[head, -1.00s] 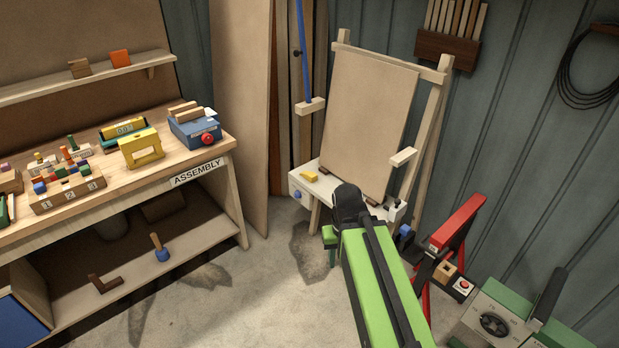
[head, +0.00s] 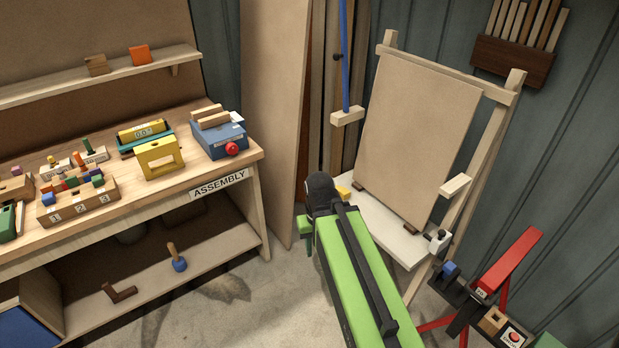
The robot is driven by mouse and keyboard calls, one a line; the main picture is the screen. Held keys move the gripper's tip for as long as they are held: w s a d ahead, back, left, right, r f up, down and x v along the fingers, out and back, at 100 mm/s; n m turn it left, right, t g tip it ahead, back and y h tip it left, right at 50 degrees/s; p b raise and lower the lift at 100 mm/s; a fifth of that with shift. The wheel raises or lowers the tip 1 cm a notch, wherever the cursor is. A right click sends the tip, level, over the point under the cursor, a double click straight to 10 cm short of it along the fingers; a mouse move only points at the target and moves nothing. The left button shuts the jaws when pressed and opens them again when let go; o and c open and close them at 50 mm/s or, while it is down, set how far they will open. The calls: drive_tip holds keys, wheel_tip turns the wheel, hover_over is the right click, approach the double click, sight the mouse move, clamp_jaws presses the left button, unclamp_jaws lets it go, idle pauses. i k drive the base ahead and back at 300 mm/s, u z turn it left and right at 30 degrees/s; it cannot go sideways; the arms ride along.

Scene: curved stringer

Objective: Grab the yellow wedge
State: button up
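The yellow wedge (head: 343,191) lies on the white ledge (head: 398,238) of the easel, near its left end. Only a small part of the wedge shows; the black end of my green arm covers the rest.
The easel's tan board (head: 415,135) stands behind the ledge. The assembly bench (head: 235,165) with blocks and a yellow frame (head: 160,158) is at left. A red-legged stand (head: 510,262) is at right. Bare floor (head: 285,285) lies between bench and easel.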

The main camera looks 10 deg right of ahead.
sight(346, 195)
drive_tip(key=u, duration=0.5)
drive_tip(key=i, duration=1.55)
drive_tip(key=u, duration=0.3)
